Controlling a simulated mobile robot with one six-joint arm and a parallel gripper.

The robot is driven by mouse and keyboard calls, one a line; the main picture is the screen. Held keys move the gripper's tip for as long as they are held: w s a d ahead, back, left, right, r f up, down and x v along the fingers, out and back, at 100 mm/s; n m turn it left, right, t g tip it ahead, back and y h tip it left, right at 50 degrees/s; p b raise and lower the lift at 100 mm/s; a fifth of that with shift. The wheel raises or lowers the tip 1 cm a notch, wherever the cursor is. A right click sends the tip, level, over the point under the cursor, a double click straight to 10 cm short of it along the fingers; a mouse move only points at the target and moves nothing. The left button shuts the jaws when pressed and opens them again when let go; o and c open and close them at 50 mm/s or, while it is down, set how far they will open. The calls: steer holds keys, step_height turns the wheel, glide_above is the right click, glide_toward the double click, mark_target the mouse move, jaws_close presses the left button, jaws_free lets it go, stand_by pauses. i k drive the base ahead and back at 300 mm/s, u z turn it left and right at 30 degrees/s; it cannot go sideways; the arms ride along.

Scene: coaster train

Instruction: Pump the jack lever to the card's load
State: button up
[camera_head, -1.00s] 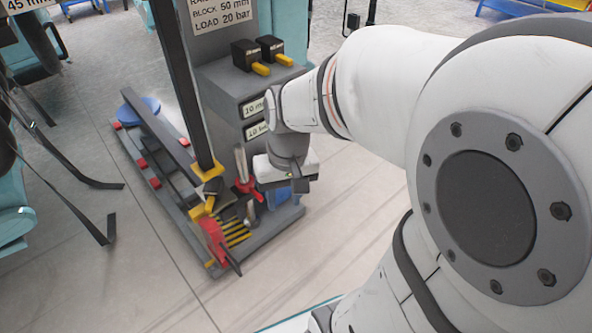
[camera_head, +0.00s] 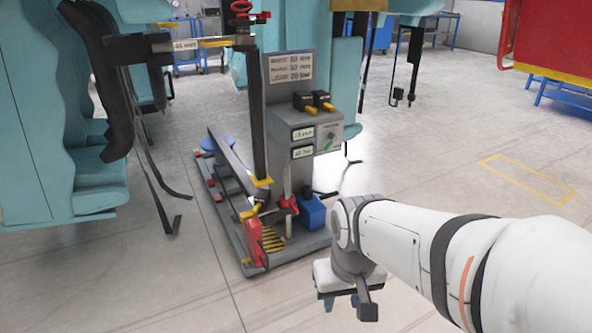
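The card (camera_head: 291,67) on the grey post reads "LOAD 20 bar" on its lowest line. The jack unit stands on a grey base plate (camera_head: 303,250) with a black upright mast (camera_head: 257,125). Red-handled parts (camera_head: 289,203) and a red pedal-like part (camera_head: 254,240) sit low on it. I cannot tell surely which of these is the jack lever. A blue box (camera_head: 313,213) is beside them. My gripper (camera_head: 342,301) points down, right of and nearer than the base plate, apart from it. It looks empty; its finger gap is unclear.
Teal train seats (camera_head: 100,170) are on the left, with hanging black straps. The floor (camera_head: 440,190) to the right is clear, with a yellow marked outline.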

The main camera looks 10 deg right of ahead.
mark_target(319, 192)
steer(key=z, duration=0.7)
steer(key=i, duration=1.9)
steer(key=u, duration=0.7)
